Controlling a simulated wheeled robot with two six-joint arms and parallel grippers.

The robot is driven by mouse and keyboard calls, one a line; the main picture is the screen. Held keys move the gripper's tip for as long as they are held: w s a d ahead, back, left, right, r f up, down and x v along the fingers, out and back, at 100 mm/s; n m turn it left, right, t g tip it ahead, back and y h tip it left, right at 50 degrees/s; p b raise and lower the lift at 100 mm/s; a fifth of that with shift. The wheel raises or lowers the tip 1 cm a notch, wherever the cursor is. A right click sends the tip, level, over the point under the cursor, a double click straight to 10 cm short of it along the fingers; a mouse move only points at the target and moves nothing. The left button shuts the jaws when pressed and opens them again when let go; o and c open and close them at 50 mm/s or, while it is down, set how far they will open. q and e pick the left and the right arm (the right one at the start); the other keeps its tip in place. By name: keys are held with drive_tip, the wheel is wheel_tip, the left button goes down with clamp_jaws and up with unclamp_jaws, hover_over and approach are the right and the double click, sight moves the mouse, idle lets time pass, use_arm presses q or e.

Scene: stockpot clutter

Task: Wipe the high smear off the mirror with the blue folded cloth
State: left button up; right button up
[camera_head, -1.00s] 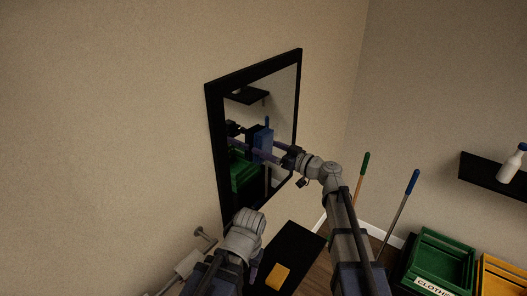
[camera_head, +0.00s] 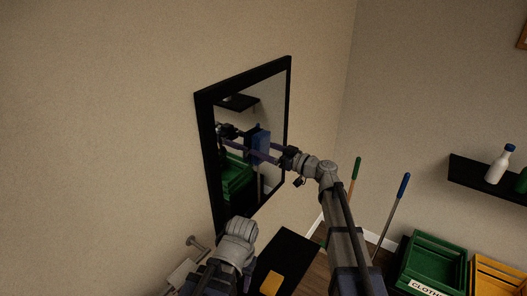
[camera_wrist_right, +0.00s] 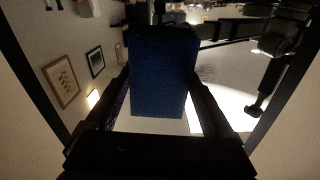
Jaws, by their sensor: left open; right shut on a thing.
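The mirror (camera_head: 207,150) hangs on the left wall in a black frame. My right gripper (camera_head: 277,154) is shut on the blue folded cloth (camera_head: 258,140), holding it upright in front of the mirror glass. The cloth also fills the middle of the right wrist view (camera_wrist_right: 162,70), between the two fingers. I cannot tell whether it touches the glass. I cannot make out the smear; the cloth, arm and reflections cover part of the glass. My left gripper (camera_head: 238,232) is low, below the mirror, open and apart from the cloth; its fingers are hard to see.
A yellow cloth or sponge (camera_head: 271,283) lies on a black surface (camera_head: 290,252) below the mirror. A metal wall fitting (camera_head: 195,243) is left of my left arm. Green (camera_head: 432,262) and yellow crates (camera_head: 497,276), two long handles and a shelf (camera_head: 478,177) with bottles stand right.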

drive_tip(key=shift+w+d, duration=0.5)
drive_tip(key=shift+w, duration=0.2)
drive_tip(key=shift+w+d, duration=0.5)
drive_tip(key=shift+w, duration=0.15)
drive_tip(key=w+d, duration=0.2)
drive_tip(key=w, duration=0.1)
drive_tip(key=shift+s, duration=0.1)
drive_tip(key=shift+s+a, duration=0.55)
drive_tip(key=shift+s, duration=0.2)
drive_tip(key=shift+s+a, duration=0.5)
drive_tip(key=shift+s, duration=0.2)
drive_tip(key=shift+s+a, duration=0.7)
drive_tip(key=shift+s, duration=0.25)
drive_tip(key=shift+s+a, duration=0.7)
drive_tip(key=shift+s, duration=0.3)
drive_tip(key=shift+s+a, duration=0.7)
drive_tip(key=shift+s, duration=0.25)
